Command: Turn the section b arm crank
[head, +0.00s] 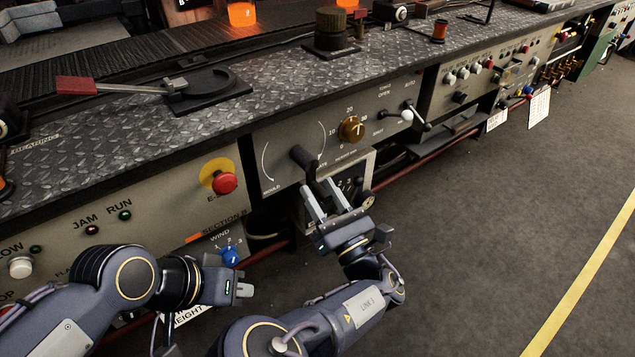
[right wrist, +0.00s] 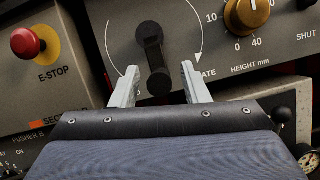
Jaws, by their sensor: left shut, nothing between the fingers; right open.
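The black arm crank (head: 304,160) sits on the grey control panel, beside a white curved arrow. In the right wrist view the crank (right wrist: 152,58) stands nearly upright, with a thick round end low between the fingertips. My right gripper (head: 323,190) is open, one finger on either side of the crank's lower end in that view. I cannot tell whether either finger touches it. My left gripper (head: 243,290) is shut and empty, low in front of the panel with the section label, away from the crank.
A red E-stop button (head: 224,183) is left of the crank. A brass height knob (head: 351,129) and a lever with a white ball (head: 407,115) are to its right. A blue wind knob (head: 230,257) is near my left gripper. The floor (head: 500,230) at right is clear.

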